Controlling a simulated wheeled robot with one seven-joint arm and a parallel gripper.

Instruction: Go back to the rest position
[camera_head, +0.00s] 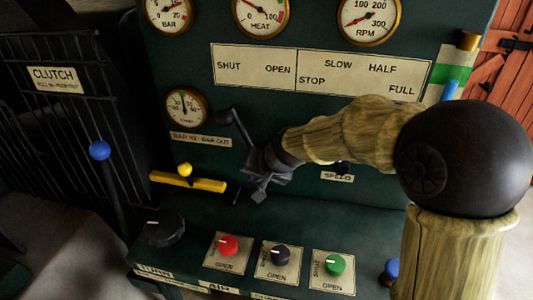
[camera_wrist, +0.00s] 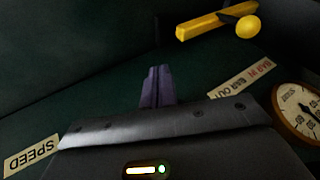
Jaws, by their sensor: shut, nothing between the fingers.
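My gripper (camera_head: 257,194) is in front of the dark green control panel (camera_head: 215,135), in the middle of the head view. Its fingers are shut and empty; in the wrist view the closed fingers (camera_wrist: 157,82) point at the panel. A yellow bar (camera_head: 188,181) with a yellow ball knob (camera_head: 185,169) is to the left of my gripper and apart from it. The bar also shows at the top of the wrist view (camera_wrist: 200,25). The SPEED label (camera_head: 337,176) is to the right, with the dark part above it partly hidden by my arm.
Below is a console with a black dial (camera_head: 165,228), a red knob (camera_head: 228,245), a black knob (camera_head: 279,255) and a green knob (camera_head: 335,264). A blue-knobbed lever (camera_head: 99,150) stands at left by the CLUTCH sign (camera_head: 57,79). Gauges (camera_head: 186,107) line the panel.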

